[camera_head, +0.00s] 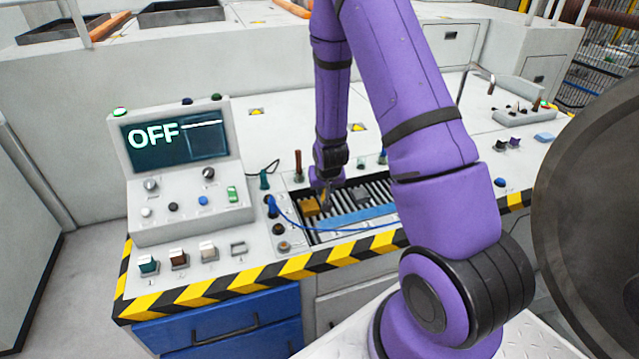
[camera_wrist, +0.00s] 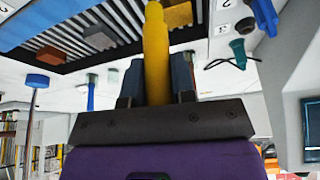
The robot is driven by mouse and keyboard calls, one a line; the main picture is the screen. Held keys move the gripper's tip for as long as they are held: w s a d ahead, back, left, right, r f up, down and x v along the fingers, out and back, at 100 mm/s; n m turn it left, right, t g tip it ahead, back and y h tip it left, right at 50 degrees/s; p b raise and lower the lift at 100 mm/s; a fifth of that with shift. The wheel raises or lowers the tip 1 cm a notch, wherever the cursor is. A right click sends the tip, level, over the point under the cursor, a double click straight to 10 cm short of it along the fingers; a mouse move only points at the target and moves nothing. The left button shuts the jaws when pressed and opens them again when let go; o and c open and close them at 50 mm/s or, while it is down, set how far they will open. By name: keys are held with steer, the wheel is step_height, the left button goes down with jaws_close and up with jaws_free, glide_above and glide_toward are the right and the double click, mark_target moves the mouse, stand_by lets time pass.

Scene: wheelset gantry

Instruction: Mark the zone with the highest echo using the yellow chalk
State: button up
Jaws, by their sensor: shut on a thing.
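The yellow chalk (camera_wrist: 156,50) is held between the fingers of my gripper (camera_wrist: 157,82) in the wrist view, with its long end pointing away from the palm. In the head view my gripper (camera_head: 325,188) is above a black ribbed tray (camera_head: 318,237) on the console; the chalk is too small to make out clearly there. A large dark wheel disc (camera_head: 597,205) fills the right edge. No zone markings can be told on its visible face. The display (camera_head: 175,138) at the left reads "OFF".
The tray holds an orange-brown block (camera_head: 310,206), a grey block (camera_head: 362,194) and a blue bar (camera_head: 362,216). A blue probe-like piece (camera_head: 271,206) with a blue cable stands left of it. The console has knobs, switches and a striped front edge (camera_head: 250,279).

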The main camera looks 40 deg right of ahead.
steer(key=shift+a+f, duration=0.1)
steer(key=shift+f, duration=2.8)
steer(key=shift+f, duration=0.55)
steer(key=shift+d, duration=0.2)
steer(key=shift+s+d, duration=0.15)
steer(key=shift+d, duration=0.15)
steer(key=shift+d, duration=0.2)
steer(key=shift+s+d, duration=0.15)
steer(key=shift+d, duration=0.15)
steer(key=shift+d, duration=0.25)
